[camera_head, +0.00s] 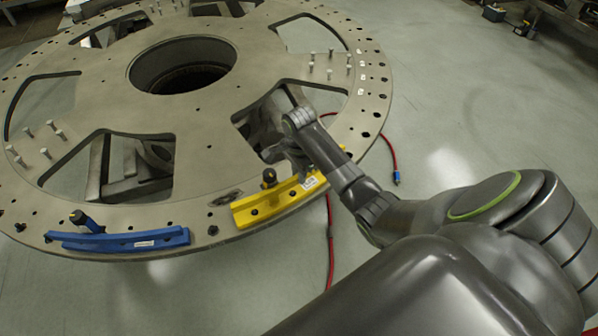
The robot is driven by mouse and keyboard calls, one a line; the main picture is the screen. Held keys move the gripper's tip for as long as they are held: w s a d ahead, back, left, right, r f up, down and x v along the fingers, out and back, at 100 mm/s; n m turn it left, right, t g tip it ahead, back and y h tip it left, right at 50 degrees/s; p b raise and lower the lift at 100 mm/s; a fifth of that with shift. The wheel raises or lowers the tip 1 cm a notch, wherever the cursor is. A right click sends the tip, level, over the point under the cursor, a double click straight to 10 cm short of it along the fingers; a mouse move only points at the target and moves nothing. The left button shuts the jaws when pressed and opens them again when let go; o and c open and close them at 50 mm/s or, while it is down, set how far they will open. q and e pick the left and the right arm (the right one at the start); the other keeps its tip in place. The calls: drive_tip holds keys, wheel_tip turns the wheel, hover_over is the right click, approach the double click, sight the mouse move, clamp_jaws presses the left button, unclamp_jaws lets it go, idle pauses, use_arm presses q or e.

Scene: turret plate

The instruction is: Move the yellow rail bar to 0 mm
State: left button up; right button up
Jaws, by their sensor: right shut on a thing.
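The yellow rail bar (254,208) lies along the near rim of the round grey turret plate (205,130), right of the blue bar. A dark knob (269,177) stands up from it, and a white label is near its right end. My right gripper (287,165) reaches in from the right and is shut on the yellow rail bar near its right part. The arm and fingers cover some of the bar there, so the exact contact is hard to see. No scale marks in mm are readable. My left gripper is not in view.
A blue bar (124,240) with a dark knob lies on the rim to the left. Bolts stand on the plate near large cut-outs and a central hole (184,66). A red hose (391,150) with a blue end lies on the floor at right. The floor right of the plate is mostly clear.

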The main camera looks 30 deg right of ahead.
drive_tip(key=shift+s+f, duration=0.1)
drive_tip(key=shift+f, duration=1.45)
idle(1.1)
drive_tip(key=o, duration=0.7)
drive_tip(key=shift+r, duration=0.1)
drive_tip(key=shift+r, duration=0.1)
wheel_tip(320, 180, up, 2)
drive_tip(key=shift+r+p, duration=0.2)
drive_tip(key=shift+p, duration=0.2)
drive_tip(key=shift+r, duration=2.25)
